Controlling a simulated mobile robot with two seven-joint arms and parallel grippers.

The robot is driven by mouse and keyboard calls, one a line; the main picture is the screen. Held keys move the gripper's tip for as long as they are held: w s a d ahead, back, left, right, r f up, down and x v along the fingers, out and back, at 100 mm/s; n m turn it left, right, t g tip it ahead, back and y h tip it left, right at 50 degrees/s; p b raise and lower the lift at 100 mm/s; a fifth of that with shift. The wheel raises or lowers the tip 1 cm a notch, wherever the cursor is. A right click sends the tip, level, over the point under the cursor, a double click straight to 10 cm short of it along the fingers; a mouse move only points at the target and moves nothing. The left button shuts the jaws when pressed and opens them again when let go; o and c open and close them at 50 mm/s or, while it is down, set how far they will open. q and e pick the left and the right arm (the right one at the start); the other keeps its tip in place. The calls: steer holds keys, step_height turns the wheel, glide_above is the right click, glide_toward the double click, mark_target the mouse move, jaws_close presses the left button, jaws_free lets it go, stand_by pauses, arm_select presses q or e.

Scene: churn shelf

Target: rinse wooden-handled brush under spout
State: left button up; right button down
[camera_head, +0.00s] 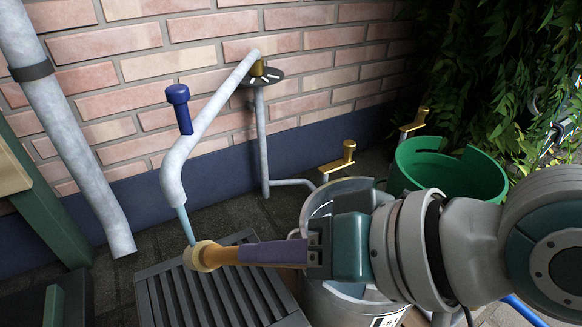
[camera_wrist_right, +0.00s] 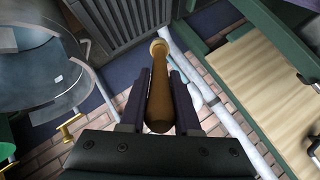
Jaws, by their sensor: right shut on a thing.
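The wooden-handled brush (camera_head: 205,257) is tan and held roughly level, its free end pointing left. My right gripper (camera_head: 243,252) is shut on it, with purple fingers along its sides; the wrist view shows the brush (camera_wrist_right: 158,100) between both fingers. The spout (camera_head: 172,180) is a grey bent pipe with a blue handle (camera_head: 180,105). A thin pale-blue stream (camera_head: 185,227) runs from its mouth down to the brush's free end and appears to meet it. The bristles cannot be made out. My left gripper is not in view.
A dark slatted grate (camera_head: 165,300) lies below the brush. A metal churn (camera_head: 318,205) stands behind my right gripper, partly hidden by it. A green tub (camera_head: 490,180) is at the right. A grey downpipe (camera_head: 75,140) and brick wall (camera_head: 125,65) bound the left and back.

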stand_by(0.3)
steer(key=s+d+r+p, duration=0.2)
steer(key=s+d+p, duration=0.6)
steer(key=s, duration=0.3)
steer(key=shift+s+p, duration=0.35)
steer(key=shift+p, duration=0.1)
steer(key=shift+a, duration=0.1)
